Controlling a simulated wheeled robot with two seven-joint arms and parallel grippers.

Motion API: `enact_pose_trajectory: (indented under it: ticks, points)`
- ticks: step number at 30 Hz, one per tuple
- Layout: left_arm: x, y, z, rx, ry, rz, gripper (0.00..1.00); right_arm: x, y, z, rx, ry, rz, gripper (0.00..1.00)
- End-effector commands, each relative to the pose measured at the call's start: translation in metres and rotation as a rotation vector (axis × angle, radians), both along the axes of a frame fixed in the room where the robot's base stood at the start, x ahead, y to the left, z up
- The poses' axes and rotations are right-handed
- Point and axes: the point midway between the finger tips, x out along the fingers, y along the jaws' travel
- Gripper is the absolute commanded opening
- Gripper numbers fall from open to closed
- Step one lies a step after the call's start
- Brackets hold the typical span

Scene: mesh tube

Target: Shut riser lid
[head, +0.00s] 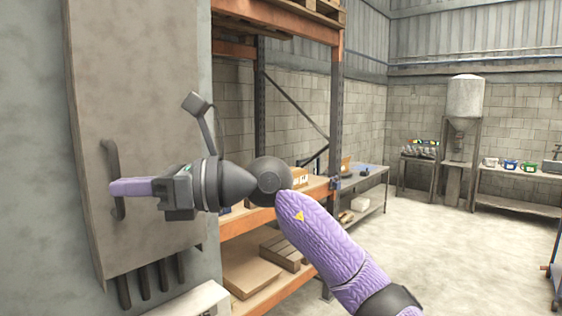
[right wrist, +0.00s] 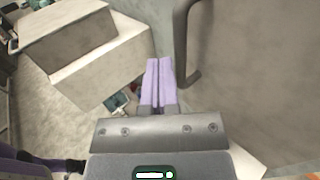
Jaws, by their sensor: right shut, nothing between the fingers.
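The riser lid (head: 150,90) is a tall grey metal door on the wall at the left of the head view. It has a dark bar handle (head: 112,155) near its left edge; whether it stands slightly open I cannot tell. The handle (right wrist: 182,50) and the lid's face (right wrist: 250,75) also show in the right wrist view. My right gripper (head: 115,187) has its purple fingers shut and empty, overlapping the handle in the head view. In the right wrist view the fingertips (right wrist: 159,62) are just left of the handle; contact is unclear. My left gripper is out of view.
Dark conduits (head: 145,283) run down below the lid. An orange-beamed rack (head: 337,110) with boxes (head: 250,275) stands close to the right of it. A bench (head: 520,185) and a pale tank (head: 465,98) are far back.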

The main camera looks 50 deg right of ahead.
Motion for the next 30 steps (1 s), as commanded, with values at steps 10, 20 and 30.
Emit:
enact_pose_trajectory:
  ticks: [10, 20, 30]
  points:
    - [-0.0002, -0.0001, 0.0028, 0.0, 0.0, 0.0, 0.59, 0.0048, 0.0015, 0.0001, 0.0, 0.0, 0.0, 0.0]
    - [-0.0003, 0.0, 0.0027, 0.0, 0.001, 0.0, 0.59, 0.005, 0.0015, 0.0, 0.0, 0.0, 0.0, 0.0]
    - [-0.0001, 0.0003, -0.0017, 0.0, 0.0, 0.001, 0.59, 0.0013, -0.0037, -0.0009, 0.0, 0.0, 0.003, 0.0]
